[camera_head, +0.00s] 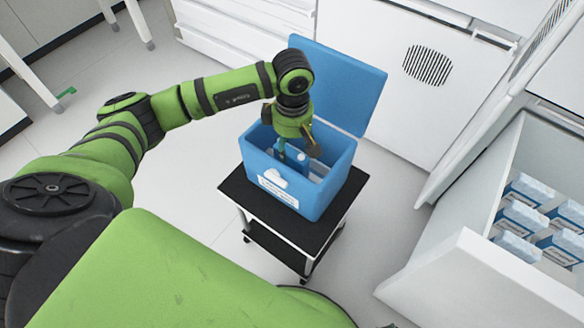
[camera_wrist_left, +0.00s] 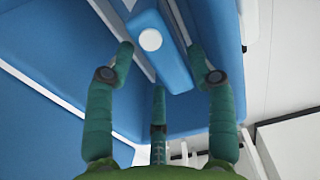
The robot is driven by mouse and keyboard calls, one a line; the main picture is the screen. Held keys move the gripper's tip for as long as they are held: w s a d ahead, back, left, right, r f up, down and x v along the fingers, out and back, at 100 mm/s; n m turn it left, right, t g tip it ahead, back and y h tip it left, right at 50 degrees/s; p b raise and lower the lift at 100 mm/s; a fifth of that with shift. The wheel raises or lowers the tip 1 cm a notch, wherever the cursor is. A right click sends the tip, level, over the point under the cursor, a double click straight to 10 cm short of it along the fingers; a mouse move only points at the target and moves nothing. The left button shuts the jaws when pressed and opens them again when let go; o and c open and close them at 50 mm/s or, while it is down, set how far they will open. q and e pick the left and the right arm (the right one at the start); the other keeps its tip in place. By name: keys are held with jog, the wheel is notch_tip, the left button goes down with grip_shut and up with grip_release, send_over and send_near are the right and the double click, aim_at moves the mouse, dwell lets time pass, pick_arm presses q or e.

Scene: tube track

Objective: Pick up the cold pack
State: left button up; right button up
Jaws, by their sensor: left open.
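A blue cooler box (camera_head: 325,196) stands with its lid (camera_head: 345,85) open. Inside it is a blue block with a round white cap, which looks like the cold pack (camera_head: 303,158). In the left wrist view the cold pack (camera_wrist_left: 172,66) lies between thin pale dividers, its white cap facing me. My left gripper (camera_head: 297,150) points down into the box opening. In the left wrist view its green fingers (camera_wrist_left: 160,56) are spread open on either side of the cold pack, with no clear contact. The lower part of the pack is hidden. My right gripper is not in view.
The box sits on a small black-topped cart (camera_head: 237,188) with a lower shelf. An open white drawer (camera_head: 470,275) at the right holds several blue and white cartons (camera_head: 522,218). White cabinets stand behind the cart. The floor left of the cart is clear.

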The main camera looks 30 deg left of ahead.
pick_arm(q)
notch_tip(320, 180, down, 5)
jog(key=shift+d+f, duration=0.1)
jog(key=shift+d, duration=0.05)
jog(key=c, duration=1.1)
jog(key=shift+r, duration=0.25)
